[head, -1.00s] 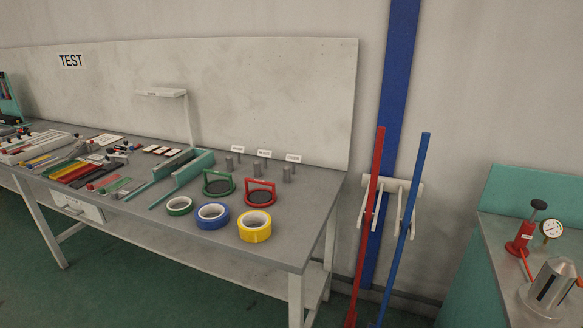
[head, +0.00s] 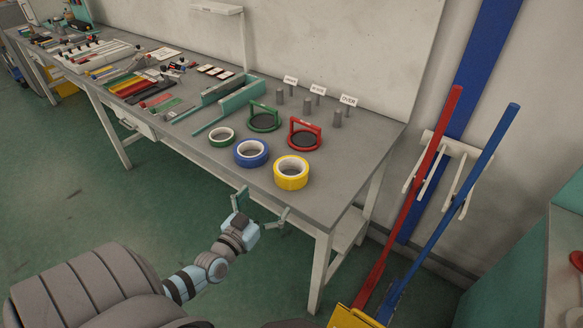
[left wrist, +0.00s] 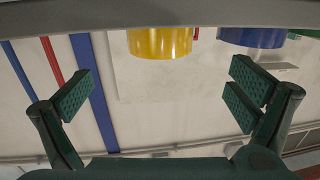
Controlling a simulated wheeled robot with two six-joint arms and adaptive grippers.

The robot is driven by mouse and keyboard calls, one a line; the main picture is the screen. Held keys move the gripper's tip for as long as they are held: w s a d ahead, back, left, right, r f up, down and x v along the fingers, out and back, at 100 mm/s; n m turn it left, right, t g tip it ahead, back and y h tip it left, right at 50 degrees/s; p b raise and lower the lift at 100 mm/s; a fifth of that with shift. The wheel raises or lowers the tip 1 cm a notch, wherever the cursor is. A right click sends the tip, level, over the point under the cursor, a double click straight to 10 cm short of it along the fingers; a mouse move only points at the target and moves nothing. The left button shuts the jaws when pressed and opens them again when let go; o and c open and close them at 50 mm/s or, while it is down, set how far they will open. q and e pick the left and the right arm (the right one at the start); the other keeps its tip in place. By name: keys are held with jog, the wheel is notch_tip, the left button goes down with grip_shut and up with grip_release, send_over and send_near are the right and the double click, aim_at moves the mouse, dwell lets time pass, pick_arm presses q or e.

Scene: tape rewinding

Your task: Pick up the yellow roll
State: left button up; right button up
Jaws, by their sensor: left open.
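The yellow roll (head: 291,173) lies flat near the front right corner of the grey table, its white core facing up. The blue roll (head: 251,153) lies left of it, and the smaller green roll (head: 221,137) lies further left. My left gripper (head: 262,207) is open and empty in front of the table edge, short of the yellow roll. In the left wrist view the yellow roll (left wrist: 160,43) shows upside down between and beyond the open fingers (left wrist: 160,95), with the blue roll (left wrist: 252,37) to its right. My right gripper is not in view.
A green-framed holder (head: 264,122) and a red-framed holder (head: 304,134) stand behind the rolls. Grey pegs with labels stand at the back. Red (head: 410,200) and blue (head: 450,210) poles lean on a wall rack to the right. The table's front right corner is clear.

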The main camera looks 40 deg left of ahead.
aim_at(297, 160)
pick_arm(q)
jog(key=w+b, duration=0.2)
jog(key=w, duration=0.2)
jog(key=w+a+b, duration=0.1)
jog(key=w+b, duration=0.1)
jog(key=w, duration=0.3)
jog(key=w+a+b, duration=0.1)
jog(key=w+b, duration=0.1)
jog(key=w, duration=0.3)
jog(key=shift+w+a+r+b, duration=0.1)
jog(key=shift+w+r+b, duration=0.05)
jog(key=shift+r+b, duration=0.15)
jog(key=shift+w, duration=0.15)
jog(key=shift+r, duration=0.1)
jog(key=c, duration=1.1)
